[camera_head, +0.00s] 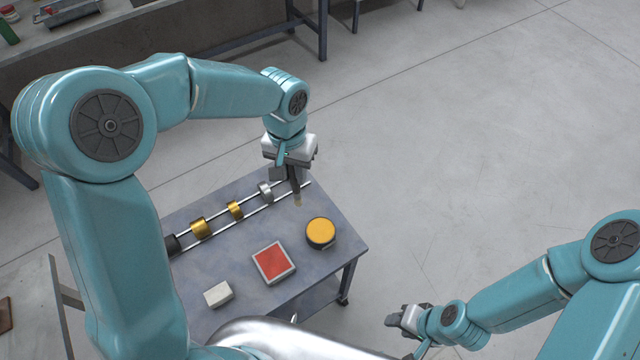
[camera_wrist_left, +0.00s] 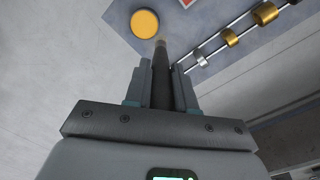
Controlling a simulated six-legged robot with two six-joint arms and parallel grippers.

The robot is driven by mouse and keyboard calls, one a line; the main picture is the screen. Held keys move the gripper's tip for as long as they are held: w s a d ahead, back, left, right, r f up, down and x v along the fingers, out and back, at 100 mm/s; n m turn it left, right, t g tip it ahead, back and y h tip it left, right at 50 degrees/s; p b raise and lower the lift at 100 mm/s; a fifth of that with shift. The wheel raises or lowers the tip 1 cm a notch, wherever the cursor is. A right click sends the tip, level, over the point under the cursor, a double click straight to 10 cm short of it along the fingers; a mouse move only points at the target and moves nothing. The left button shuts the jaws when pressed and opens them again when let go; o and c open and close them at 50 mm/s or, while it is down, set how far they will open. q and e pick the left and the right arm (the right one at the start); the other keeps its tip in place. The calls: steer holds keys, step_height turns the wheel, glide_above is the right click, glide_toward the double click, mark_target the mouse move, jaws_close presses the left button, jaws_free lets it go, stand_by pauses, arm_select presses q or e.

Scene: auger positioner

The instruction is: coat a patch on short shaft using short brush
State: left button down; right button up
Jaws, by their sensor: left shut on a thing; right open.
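My left gripper (camera_head: 287,168) is shut on a dark, slim brush (camera_head: 297,189) with a pale tip pointing down. The brush (camera_wrist_left: 160,75) also shows between the fingers in the left wrist view. It hangs near the right end of a rail fixture on the table, close to a round orange-topped tin (camera_head: 320,232). The rails carry a silver piece (camera_head: 265,191) and gold pieces (camera_head: 235,209) (camera_head: 201,228). I cannot tell which part is the short shaft. My right gripper (camera_head: 398,319) is open and empty, off the table at the lower right.
A red-topped square pad (camera_head: 273,262) and a whitish block (camera_head: 218,294) lie on the grey table (camera_head: 325,272). A dark piece (camera_head: 172,244) sits at the rails' left end. Open floor lies right of the table; a bench (camera_head: 200,25) stands behind.

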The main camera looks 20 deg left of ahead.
mark_target(295, 189)
arm_select(q)
step_height(295, 189, down, 7)
steer(key=b, duration=0.6)
steer(key=shift+r+b, duration=0.1)
steer(key=shift+b, duration=0.2)
steer(key=w+d+f+n+b, duration=0.2)
steer(key=d+f+n+b, duration=0.3)
steer(key=f+n, duration=0.3)
steer(key=shift+w+f+n, duration=0.2)
steer(key=shift+f+n, duration=0.1)
steer(key=shift+f, duration=0.1)
steer(key=shift+w, duration=0.1)
steer(key=shift+f+b, duration=0.65)
steer(key=shift+b, duration=0.25)
stand_by(1.3)
